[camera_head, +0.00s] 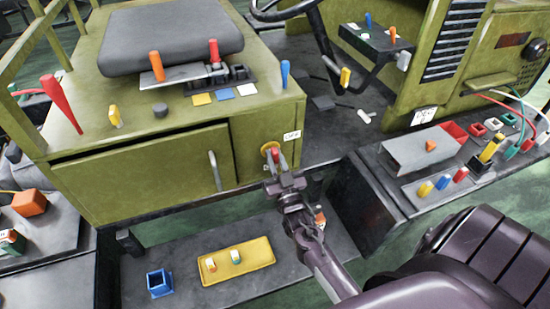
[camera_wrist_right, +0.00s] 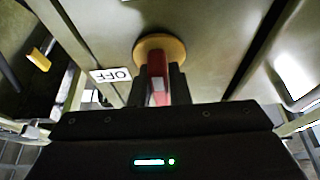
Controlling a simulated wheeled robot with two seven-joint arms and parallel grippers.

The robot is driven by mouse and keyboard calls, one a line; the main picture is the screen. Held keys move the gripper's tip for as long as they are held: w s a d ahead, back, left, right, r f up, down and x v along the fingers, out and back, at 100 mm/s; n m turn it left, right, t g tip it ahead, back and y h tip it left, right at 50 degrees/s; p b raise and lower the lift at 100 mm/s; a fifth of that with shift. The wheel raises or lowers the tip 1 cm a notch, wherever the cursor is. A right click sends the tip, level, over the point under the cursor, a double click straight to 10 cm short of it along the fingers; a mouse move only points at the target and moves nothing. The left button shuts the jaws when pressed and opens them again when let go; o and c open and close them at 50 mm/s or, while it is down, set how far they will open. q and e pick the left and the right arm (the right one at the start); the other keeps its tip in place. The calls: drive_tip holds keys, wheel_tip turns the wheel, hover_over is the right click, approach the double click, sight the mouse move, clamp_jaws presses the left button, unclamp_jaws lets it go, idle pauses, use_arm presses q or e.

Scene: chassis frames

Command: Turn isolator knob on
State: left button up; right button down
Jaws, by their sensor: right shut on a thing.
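The isolator knob is a red handle on a round yellow plate (camera_head: 270,148), on the front face of the green chassis, right of the cabinet door. In the right wrist view the red handle (camera_wrist_right: 157,80) points out from the yellow disc (camera_wrist_right: 158,48). A white label reading OFF (camera_head: 291,135) is beside the plate; it also shows in the wrist view (camera_wrist_right: 111,75). My right gripper (camera_head: 275,166) is shut on the red handle, its dark fingers on either side of it. My left gripper is not in view.
A green cabinet door (camera_head: 140,175) with a vertical handle (camera_head: 214,171) is left of the knob. Below is a dark shelf with a yellow tray (camera_head: 237,262) and a blue holder (camera_head: 160,283). A dark bench (camera_head: 385,190) stands at right, with a grey box (camera_head: 420,150) on it.

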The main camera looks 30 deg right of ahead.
sight(276, 163)
drive_tip(key=c, duration=1.4)
unclamp_jaws()
drive_tip(key=b+v, duration=0.1)
drive_tip(key=v, duration=0.5)
drive_tip(key=shift+s+a+f+b, duration=0.1)
drive_tip(key=shift+s+f+b, duration=0.1)
drive_tip(key=shift+s+b, duration=0.15)
drive_tip(key=shift+s+a+f, duration=0.1)
drive_tip(key=shift+s, duration=0.4)
